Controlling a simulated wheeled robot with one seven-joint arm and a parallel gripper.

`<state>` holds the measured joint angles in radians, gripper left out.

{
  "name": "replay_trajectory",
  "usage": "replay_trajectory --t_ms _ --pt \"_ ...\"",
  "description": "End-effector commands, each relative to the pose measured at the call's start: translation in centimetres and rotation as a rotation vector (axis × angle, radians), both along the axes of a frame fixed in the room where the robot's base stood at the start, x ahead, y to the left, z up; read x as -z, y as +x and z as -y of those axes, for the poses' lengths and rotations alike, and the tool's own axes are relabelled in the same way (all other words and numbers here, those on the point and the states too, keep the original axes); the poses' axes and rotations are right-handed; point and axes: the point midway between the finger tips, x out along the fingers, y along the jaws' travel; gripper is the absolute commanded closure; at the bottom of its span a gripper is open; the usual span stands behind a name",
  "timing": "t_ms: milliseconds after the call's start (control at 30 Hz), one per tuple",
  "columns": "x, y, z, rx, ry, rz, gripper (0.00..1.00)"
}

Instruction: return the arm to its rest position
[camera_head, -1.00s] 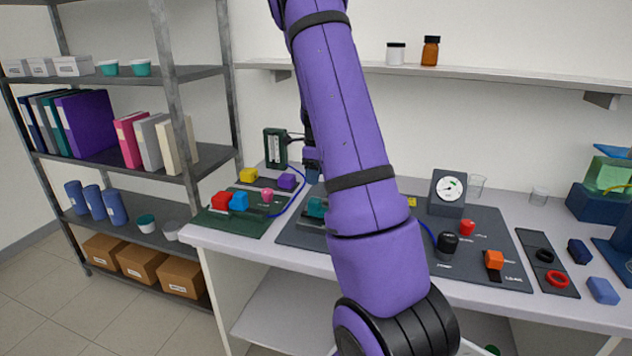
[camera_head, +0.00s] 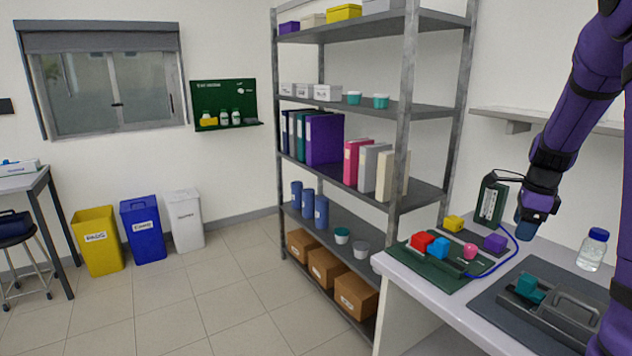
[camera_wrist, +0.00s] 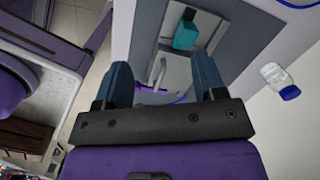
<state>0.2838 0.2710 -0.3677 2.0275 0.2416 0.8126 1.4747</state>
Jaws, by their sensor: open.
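My purple arm (camera_head: 572,105) comes in at the right of the head view. My gripper (camera_head: 535,212) hangs in the air above the bench, near the dark green gauge box. In the wrist view my gripper (camera_wrist: 163,80) shows two blue-grey fingers set wide apart with nothing held between them. Beyond the fingers lie a teal block (camera_wrist: 186,36) and a metal handle on the grey rig (camera_wrist: 150,30). In the head view the teal block (camera_head: 530,288) sits on the dark rig plate, below and apart from my gripper.
A grey shelf rack (camera_head: 410,110) stands left of the bench (camera_head: 400,268). A green mat (camera_head: 430,270) holds coloured blocks and a blue tube. A capped bottle (camera_head: 592,250) stands at the right. Yellow (camera_head: 97,240), blue (camera_head: 143,230) and white bins stand by the wall. The floor between is clear.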

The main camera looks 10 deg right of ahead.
Motion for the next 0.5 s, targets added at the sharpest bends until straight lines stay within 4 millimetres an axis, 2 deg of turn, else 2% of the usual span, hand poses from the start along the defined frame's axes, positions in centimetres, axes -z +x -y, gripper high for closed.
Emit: replay_trajectory --t_ms 33,200,367,500 --pt "-1.5 -0.3 -1.7 -0.087 -0.005 0.025 0.36" --pt "-5.5 -2.0 -7.1 -0.406 -0.036 0.089 0.36" --pt "-8.7 -4.3 -11.8 -0.708 -0.089 0.146 0.36" --pt "-10.9 -6.9 -15.6 -0.971 -0.147 0.189 0.36"
